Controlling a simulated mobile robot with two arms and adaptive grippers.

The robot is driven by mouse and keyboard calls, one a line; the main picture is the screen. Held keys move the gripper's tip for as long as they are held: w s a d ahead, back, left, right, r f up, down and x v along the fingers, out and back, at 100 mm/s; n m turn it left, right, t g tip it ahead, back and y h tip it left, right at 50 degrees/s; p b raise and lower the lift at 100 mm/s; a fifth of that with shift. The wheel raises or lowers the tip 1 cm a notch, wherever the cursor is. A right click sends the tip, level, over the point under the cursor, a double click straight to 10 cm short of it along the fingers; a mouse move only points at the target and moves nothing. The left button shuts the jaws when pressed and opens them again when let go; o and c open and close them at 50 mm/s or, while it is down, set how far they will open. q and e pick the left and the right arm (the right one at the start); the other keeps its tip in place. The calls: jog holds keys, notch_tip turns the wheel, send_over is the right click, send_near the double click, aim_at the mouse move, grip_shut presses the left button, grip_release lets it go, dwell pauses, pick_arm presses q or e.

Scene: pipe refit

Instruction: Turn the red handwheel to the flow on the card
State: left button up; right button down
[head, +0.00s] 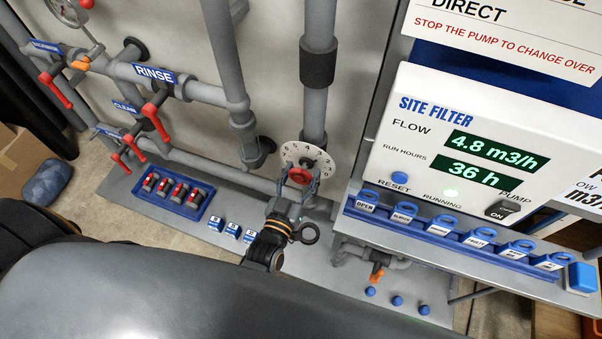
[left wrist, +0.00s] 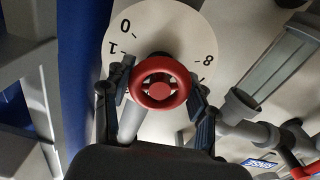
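The red handwheel (head: 299,175) sits at the centre of a white numbered dial (head: 288,153) on the grey pipe. In the left wrist view the handwheel (left wrist: 160,83) faces me, with 0, 1 and 8 readable on the dial (left wrist: 185,30). My left gripper (head: 300,181) has one finger on each side of the wheel, closed in to its rim. Small gaps at the rim are hard to judge. The green flow display (head: 503,150) reads 4.8 m3/h. My right gripper is out of view.
The white SITE FILTER panel (head: 385,150) stands right of the dial, above a shelf with blue labelled holders (head: 440,225). Pipes with red levers (head: 55,90) run at left. A blue tray (head: 205,198) of red-topped parts lies left of my gripper.

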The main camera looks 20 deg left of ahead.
pick_arm(q)
jog(key=o, duration=0.4)
jog(key=shift+c, duration=0.2)
jog(key=s, duration=1.2)
jog(key=shift+a, duration=0.25)
jog(key=s+f+m+g, duration=0.1)
jog(key=s+f+g, duration=0.2)
jog(key=f, duration=0.6)
jog(key=s+f+m+g+h, duration=0.1)
jog(key=s+f+g, duration=0.2)
jog(key=f, duration=0.7)
jog(key=s+f+g, duration=0.3)
jog(key=s+f, duration=0.1)
jog(key=f, duration=0.5)
jog(key=s+a+f+g, duration=0.4)
jog(key=s+f, duration=0.2)
jog(key=s, duration=0.2)
jog(key=s+a+f+m+g+y, duration=0.1)
jog(key=s+a+f+g, duration=0.3)
jog(key=s, duration=0.4)
jog(key=shift+a+f+y, duration=0.3)
jog(key=shift+a+f, duration=0.25)
jog(key=shift+f, duration=0.35)
